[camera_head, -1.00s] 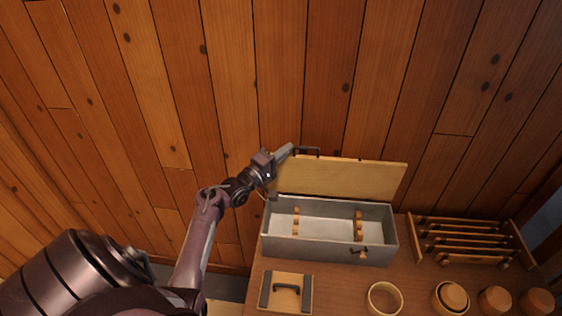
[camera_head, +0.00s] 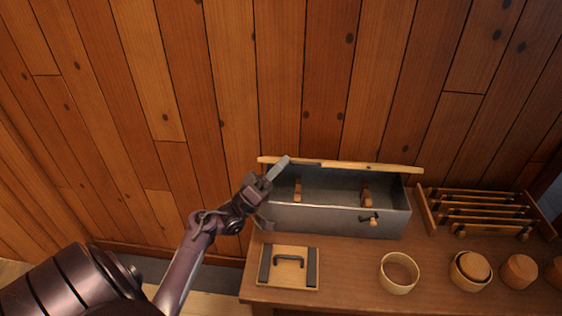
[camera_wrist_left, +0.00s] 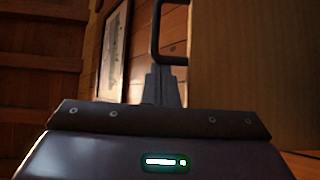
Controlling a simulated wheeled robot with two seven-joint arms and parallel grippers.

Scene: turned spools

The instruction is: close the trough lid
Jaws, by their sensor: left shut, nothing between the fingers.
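The trough (camera_head: 325,222) is a long grey box on the table. Its pale wooden lid (camera_head: 350,166) shows almost edge-on above the opening, tilted partway over it, with the shaded inside still visible. My left gripper (camera_head: 280,166) is shut and empty at the lid's left end; whether it touches the lid is unclear. In the left wrist view the closed fingers (camera_wrist_left: 165,88) point toward the lid's black handle (camera_wrist_left: 156,40), beside the lid's tan board (camera_wrist_left: 250,60). The handle is hidden in the head view. My right gripper is out of view.
A board with a black handle (camera_head: 290,262) lies in front of the trough. A wooden ring (camera_head: 398,287) and several spool-like pieces (camera_head: 518,271) stand to the right. A slatted rack (camera_head: 485,213) is right of the trough. A plank wall rises behind.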

